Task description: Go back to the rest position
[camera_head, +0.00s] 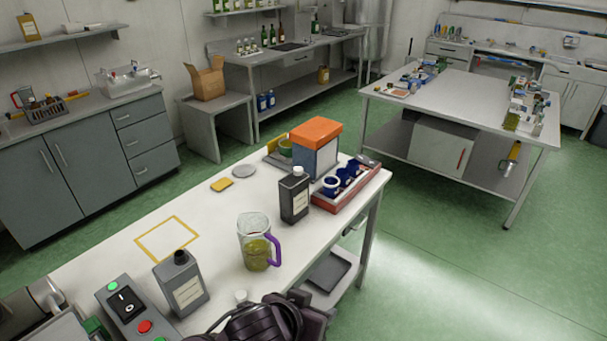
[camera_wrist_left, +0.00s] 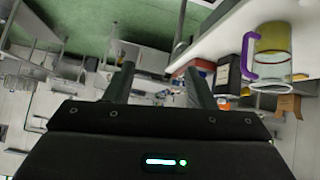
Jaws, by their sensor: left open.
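My left gripper (camera_head: 272,320) is at the bottom of the head view, low by the near edge of the white table (camera_head: 95,259); its fingertips are hard to make out there. In the left wrist view my left gripper (camera_wrist_left: 158,80) shows two dark fingers spread apart with nothing between them. A clear jug (camera_head: 257,248) with yellow-green liquid and a purple handle stands upright on the table beyond the gripper, apart from it. The jug also appears upside down at the right of the left wrist view (camera_wrist_left: 272,55). My right gripper is not in view.
Two dark labelled bottles (camera_head: 181,284) (camera_head: 294,194), a switch box (camera_head: 130,304), a red tray (camera_head: 345,187) with blue cups and an orange-topped box (camera_head: 316,148) stand on the table. A yellow outlined square (camera_head: 167,237) is empty. Green floor (camera_head: 440,270) is clear at right.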

